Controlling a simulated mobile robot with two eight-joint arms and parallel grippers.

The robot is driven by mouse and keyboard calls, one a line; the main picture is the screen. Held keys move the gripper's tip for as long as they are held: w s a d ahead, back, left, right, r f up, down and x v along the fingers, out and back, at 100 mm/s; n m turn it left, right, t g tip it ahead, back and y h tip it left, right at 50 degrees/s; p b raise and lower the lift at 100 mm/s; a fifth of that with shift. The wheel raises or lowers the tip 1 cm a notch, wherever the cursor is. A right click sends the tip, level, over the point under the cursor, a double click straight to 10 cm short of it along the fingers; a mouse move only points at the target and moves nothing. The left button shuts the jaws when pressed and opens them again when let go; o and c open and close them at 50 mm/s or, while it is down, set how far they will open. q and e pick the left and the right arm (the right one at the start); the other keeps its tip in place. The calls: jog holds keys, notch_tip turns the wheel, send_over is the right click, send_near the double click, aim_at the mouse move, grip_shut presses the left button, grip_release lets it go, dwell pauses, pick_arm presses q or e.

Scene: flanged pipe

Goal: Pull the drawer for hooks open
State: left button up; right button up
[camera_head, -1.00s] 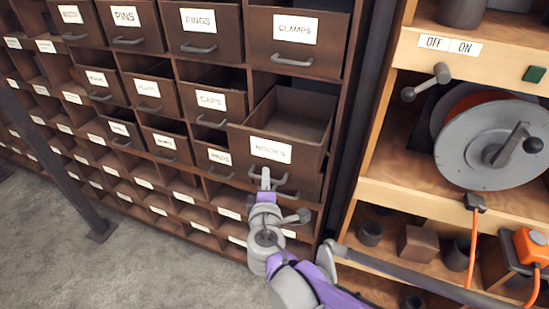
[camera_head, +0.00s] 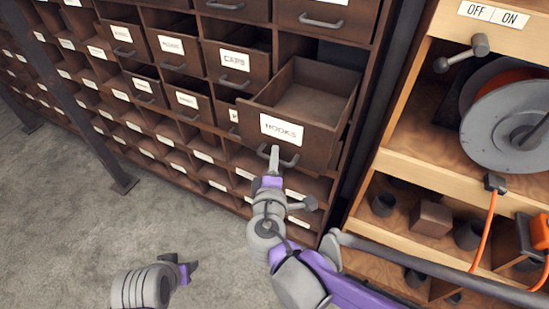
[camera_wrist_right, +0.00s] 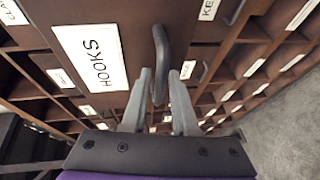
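The hooks drawer (camera_head: 282,130), dark brown with a white HOOKS label, stands pulled well out of the cabinet, and its inside looks empty. Its front also shows in the right wrist view (camera_wrist_right: 110,30). My right gripper (camera_head: 274,160) is at the drawer's curved grey handle (camera_head: 288,160).
The brown cabinet (camera_head: 190,115) holds several other labelled drawers and open bins. To the right, a wooden shelf (camera_head: 420,155) carries a grey reel (camera_head: 500,125), a cable and small blocks. Concrete floor (camera_head: 60,220) is clear at the left. A dark post (camera_head: 85,130) stands before the cabinet.

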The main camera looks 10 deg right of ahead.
jog(key=v, duration=1)
jog(key=shift+s+r, duration=0.15)
jog(key=shift+s, duration=0.2)
jog(key=s+d+f+m+g+y, duration=0.1)
jog(key=s+d+f+m+g, duration=0.2)
jog(key=d+f+m+g, duration=0.2)
jog(key=s+d+f+m+g+y, duration=0.2)
jog(key=s+d+f+m+g, duration=0.2)
jog(key=d+f+m, duration=0.4)
jog(key=shift+s+d+f+m+g, duration=0.15)
jog(key=shift+s+f+m+g, duration=0.1)
jog(key=shift+f+m+g, duration=0.5)
jog(key=shift+f, duration=0.15)
dwell(0.6)
